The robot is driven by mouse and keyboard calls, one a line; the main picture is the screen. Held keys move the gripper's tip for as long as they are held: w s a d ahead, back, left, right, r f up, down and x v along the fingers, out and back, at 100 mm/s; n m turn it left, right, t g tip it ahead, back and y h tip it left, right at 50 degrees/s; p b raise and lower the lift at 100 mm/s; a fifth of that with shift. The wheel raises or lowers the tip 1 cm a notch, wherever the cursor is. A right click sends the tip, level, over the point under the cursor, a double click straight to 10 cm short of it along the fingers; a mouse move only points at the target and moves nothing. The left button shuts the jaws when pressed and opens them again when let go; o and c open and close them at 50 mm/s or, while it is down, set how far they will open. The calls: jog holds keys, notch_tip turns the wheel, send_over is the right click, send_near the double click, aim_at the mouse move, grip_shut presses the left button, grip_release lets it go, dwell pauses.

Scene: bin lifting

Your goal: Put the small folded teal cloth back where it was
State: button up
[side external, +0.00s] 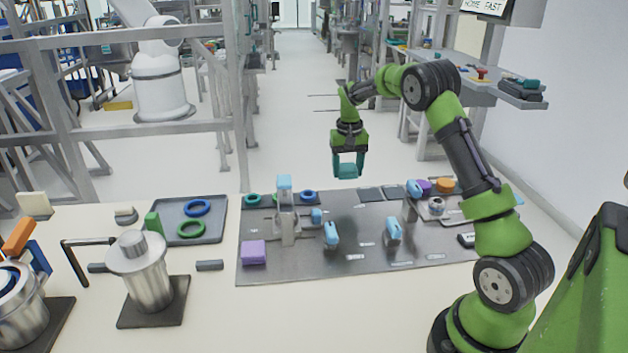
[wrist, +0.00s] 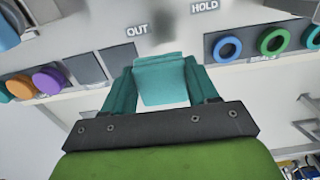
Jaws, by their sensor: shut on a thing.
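The small folded teal cloth (wrist: 162,82) is between the teal fingers of my gripper (wrist: 163,92) in the wrist view. In the side external view the cloth (side external: 347,170) hangs at the tips of my gripper (side external: 348,166), raised above the back edge of the grey metal board (side external: 290,266). My gripper is shut on the cloth. Two dark square pads (side external: 380,193) lie on the board's back part, below and to the right of my gripper, and show bare. One pad also shows in the wrist view (wrist: 85,70). The wrist view shows the labels OUT and HOLD on the board.
Blue and green rings (side external: 308,196) sit on the board's back left, near an upright clear-blue-topped post (side external: 286,215). Purple and orange round pieces (side external: 445,186) sit at the back right. A purple block (side external: 254,252) lies front left. A grey tray (side external: 188,222) with rings stands left of the board.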

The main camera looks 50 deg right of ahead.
aim_at(342, 200)
jog(key=shift+w+d+r, duration=0.3)
jog(key=shift+w+r, duration=0.3)
jog(key=shift+w, duration=0.2)
notch_tip(342, 200, down, 10)
jog(key=shift+a+r, duration=0.1)
jog(key=shift+r, duration=0.15)
jog(key=shift+f, duration=0.1)
jog(key=o, duration=0.9)
jog(key=shift+o, duration=0.2)
